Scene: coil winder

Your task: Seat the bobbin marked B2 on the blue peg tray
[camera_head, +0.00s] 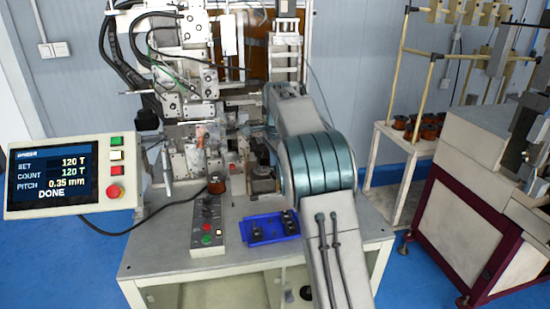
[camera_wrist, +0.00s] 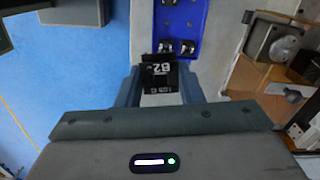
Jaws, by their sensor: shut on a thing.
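My gripper (camera_wrist: 160,82) is shut on the bobbin marked B2 (camera_wrist: 160,70), a black piece with white lettering, in the middle of the wrist view. The blue peg tray (camera_wrist: 202,22) lies just beyond it, with small dark metallic pieces on it close to the bobbin. I cannot tell whether the bobbin touches the tray. In the head view the blue peg tray (camera_head: 262,236) lies on the machine table's front part, with dark pieces along its right side. My arm hides my gripper and the bobbin there.
A control box with buttons (camera_head: 207,228) stands left of the tray. A copper-wound spool (camera_head: 216,186) is behind that box. The winding machine (camera_head: 190,75) rises at the back. A screen (camera_head: 70,176) reads DONE. A rack (camera_head: 392,150) with copper spools stands right.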

